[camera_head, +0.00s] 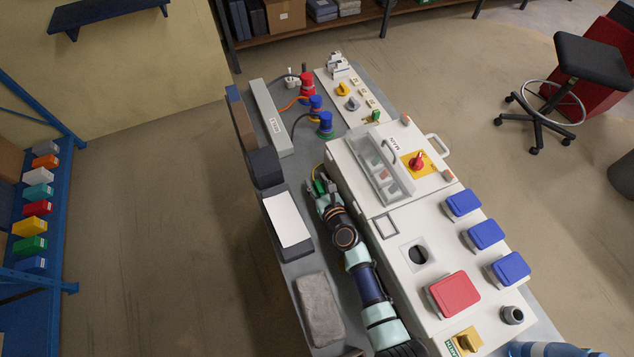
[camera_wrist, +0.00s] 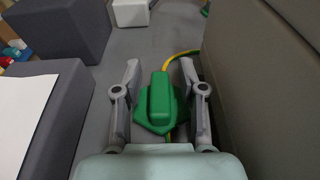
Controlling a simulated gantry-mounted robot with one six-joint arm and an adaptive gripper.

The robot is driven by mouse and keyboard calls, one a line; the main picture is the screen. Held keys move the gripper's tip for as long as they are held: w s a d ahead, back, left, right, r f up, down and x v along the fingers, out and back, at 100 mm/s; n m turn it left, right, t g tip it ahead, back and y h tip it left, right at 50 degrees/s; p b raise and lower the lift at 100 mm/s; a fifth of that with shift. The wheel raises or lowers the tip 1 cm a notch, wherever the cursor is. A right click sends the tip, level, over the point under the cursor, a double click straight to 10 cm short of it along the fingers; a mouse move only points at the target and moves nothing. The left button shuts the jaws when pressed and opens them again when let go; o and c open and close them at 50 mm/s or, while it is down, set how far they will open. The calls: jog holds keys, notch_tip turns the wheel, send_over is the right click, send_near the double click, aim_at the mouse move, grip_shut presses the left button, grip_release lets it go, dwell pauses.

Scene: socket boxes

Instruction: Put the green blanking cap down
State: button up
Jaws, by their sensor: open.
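The green blanking cap (camera_wrist: 160,105) is between the two fingers of my gripper (camera_wrist: 160,68) in the wrist view, with grey surface around it. A gap shows on each side of it, so the fingers are apart and not closed on it. A yellow-green cord (camera_wrist: 178,57) runs from behind it. In the head view my gripper (camera_head: 320,191) is low in the channel left of the white box, and a bit of the green cap (camera_head: 321,185) shows there. Its underside is hidden, but it looks to lie on the grey bench.
The white box (camera_head: 340,165) wall stands close on the right of my gripper. A dark grey block with a white sheet (camera_head: 286,220) is at left. Red and blue plugs (camera_head: 306,82) sit farther back. A grey cloth (camera_head: 320,308) lies nearer the front.

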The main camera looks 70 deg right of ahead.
jog(key=shift+r+p, duration=0.35)
jog(key=v, duration=0.4)
jog(key=p+v, duration=0.1)
jog(key=v, duration=0.3)
jog(key=p+v, duration=0.1)
jog(key=v, duration=0.3)
jog(key=shift+f, duration=0.3)
